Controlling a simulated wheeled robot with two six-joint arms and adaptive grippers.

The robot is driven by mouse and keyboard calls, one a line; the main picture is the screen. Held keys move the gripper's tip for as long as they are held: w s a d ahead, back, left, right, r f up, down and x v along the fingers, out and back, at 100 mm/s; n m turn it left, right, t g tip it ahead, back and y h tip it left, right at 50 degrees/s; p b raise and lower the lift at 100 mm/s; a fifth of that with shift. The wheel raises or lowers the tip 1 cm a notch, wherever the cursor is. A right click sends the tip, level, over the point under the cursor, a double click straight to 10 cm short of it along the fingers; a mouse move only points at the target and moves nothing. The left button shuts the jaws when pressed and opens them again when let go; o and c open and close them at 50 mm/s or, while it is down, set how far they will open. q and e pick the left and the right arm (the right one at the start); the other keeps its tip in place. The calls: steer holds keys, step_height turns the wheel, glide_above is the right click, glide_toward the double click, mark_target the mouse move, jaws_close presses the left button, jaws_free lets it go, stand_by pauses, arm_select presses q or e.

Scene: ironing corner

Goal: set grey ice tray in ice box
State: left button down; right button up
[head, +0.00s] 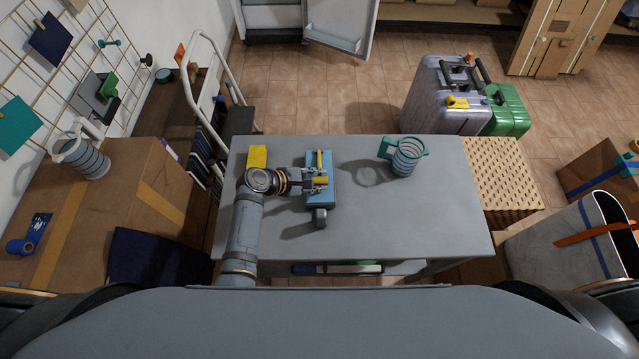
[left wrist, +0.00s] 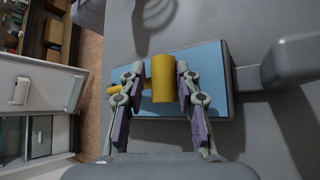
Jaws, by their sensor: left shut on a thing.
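My left gripper (head: 320,181) is over the grey table and shut on a yellow handle-like piece (head: 319,160). In the left wrist view the yellow piece (left wrist: 163,78) stands between the two fingers of my left gripper (left wrist: 158,80). Right beneath it is a flat blue slab (head: 327,197), also in the left wrist view (left wrist: 211,58); I cannot tell whether the yellow piece is fixed to it. I cannot make out a grey ice tray. A white open-doored cabinet (head: 340,30), perhaps the ice box, is at the top, cut off by the frame. My right gripper is not in view.
Suitcases (head: 440,100) and a woven box (head: 500,178) stand right, a cardboard box (head: 110,210) left.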

arm_select(q)
steer(key=shift+a+f, duration=0.1)
step_height(320, 180, up, 10)
steer(key=p, duration=0.9)
steer(key=shift+f, duration=0.2)
steer(key=shift+r, duration=0.25)
steer(key=shift+w, duration=0.15)
